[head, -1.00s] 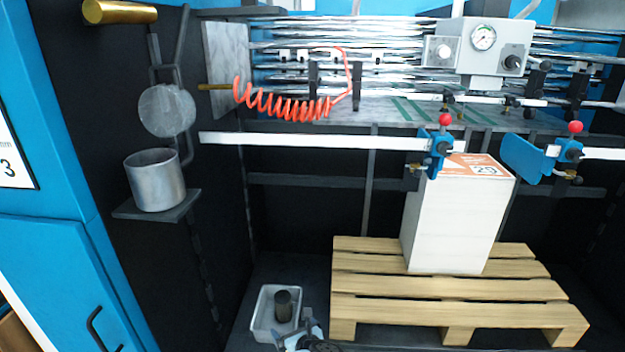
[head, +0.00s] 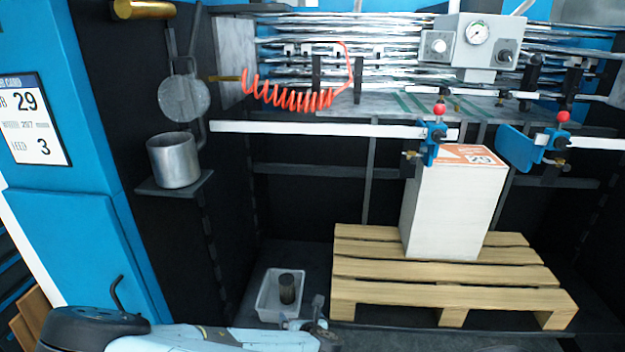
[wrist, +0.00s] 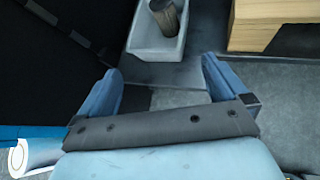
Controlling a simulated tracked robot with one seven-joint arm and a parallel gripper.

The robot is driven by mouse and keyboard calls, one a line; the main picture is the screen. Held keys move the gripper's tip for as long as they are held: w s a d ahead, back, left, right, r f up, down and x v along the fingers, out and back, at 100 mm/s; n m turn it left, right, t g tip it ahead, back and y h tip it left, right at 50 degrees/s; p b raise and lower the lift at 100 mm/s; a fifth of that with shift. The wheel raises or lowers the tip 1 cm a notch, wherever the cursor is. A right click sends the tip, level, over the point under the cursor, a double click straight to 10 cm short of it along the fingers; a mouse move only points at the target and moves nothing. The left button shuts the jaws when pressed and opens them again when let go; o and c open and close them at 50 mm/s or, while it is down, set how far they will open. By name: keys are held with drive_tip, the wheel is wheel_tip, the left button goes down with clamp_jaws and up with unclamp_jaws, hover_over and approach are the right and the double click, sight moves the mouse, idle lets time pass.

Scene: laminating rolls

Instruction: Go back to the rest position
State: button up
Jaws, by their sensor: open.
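My gripper (wrist: 161,90) is open in the wrist view, with its two blue fingers spread apart. Nothing shows between the fingers except the grey floor. My arm shows at the bottom of the head view, reaching right to the gripper end (head: 305,322) just below the white tray (head: 262,300). The tray holds a dark cylinder (head: 288,288) standing in it. In the wrist view the tray (wrist: 152,55) and the cylinder (wrist: 166,18) lie beyond the fingertips, apart from them.
A wooden pallet (head: 400,290) with a white stack (head: 445,215) stands right of the tray. A metal cup (head: 172,162) sits on a small shelf at left. A blue cabinet with a card (head: 32,118) fills the left side. Blue clamps with red knobs hang above the stack.

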drive_tip(key=w+d+r+m+g+h, duration=0.1)
drive_tip(key=d+r+m+g, duration=0.2)
drive_tip(key=d+r+m, duration=0.75)
drive_tip(key=w+d+r+m+g+h, duration=0.1)
drive_tip(key=w+d+r+m+g, duration=0.15)
drive_tip(key=r+m, duration=1.55)
drive_tip(key=s+d+r+m, duration=0.4)
drive_tip(key=s+d+r, duration=0.3)
drive_tip(key=s+r, duration=0.2)
drive_tip(key=s+d+r+m+h, duration=0.1)
drive_tip(key=s+d+r+m, duration=0.3)
drive_tip(key=s+d+r, duration=0.3)
drive_tip(key=shift+s+r+m+h, duration=0.35)
drive_tip(key=shift+s+r, duration=1.25)
drive_tip(key=shift+r, duration=1.4)
